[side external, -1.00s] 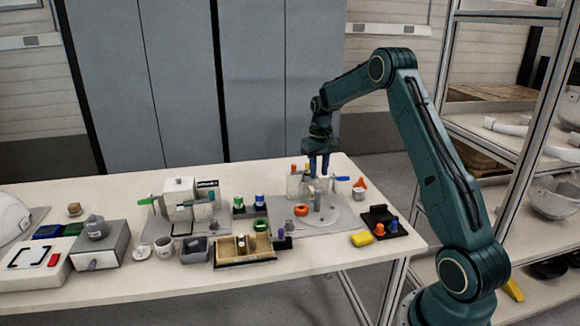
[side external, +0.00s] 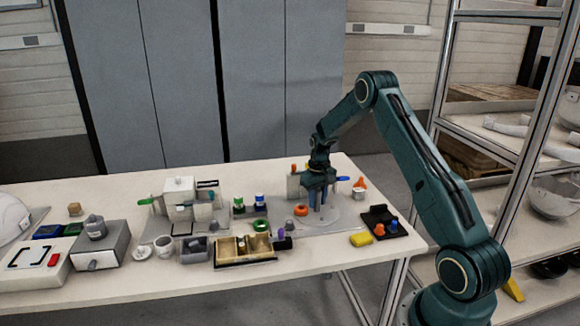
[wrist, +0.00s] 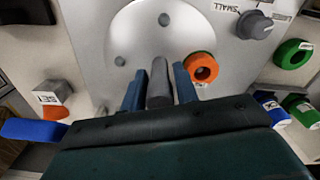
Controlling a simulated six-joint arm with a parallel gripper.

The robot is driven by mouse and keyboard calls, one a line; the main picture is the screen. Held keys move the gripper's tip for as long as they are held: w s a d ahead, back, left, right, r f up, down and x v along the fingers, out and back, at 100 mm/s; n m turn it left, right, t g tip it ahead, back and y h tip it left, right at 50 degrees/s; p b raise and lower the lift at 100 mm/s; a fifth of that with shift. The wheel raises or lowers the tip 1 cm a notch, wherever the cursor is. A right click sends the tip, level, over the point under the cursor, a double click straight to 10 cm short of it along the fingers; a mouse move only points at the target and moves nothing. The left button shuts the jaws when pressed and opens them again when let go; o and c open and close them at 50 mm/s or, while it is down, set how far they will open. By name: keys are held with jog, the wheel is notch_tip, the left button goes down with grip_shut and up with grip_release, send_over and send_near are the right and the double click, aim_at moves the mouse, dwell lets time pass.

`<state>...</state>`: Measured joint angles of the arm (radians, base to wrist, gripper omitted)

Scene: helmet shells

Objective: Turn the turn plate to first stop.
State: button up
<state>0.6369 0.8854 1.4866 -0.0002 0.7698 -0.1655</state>
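The turn plate is a pale round disc (wrist: 135,32) with small dark studs, set on a light grey base plate; it also shows in the side view (side external: 346,217). A grey upright post (wrist: 160,82) stands on it. My gripper (wrist: 159,88) points down with its two blue fingers on either side of this post. The fingers are apart, and I cannot clearly see contact with the post. In the side view my gripper (side external: 318,203) is low over the plate and hides most of the post. An orange ring (wrist: 201,67) lies beside the right finger.
A grey knob (wrist: 254,24) sits by a "SMALL" label. A block labelled "SET" (wrist: 50,92) is at left.

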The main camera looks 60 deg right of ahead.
grip_shut()
jog(key=shift+m, duration=0.7)
jog(key=shift+r+m, duration=0.1)
jog(key=shift+m, duration=8.2)
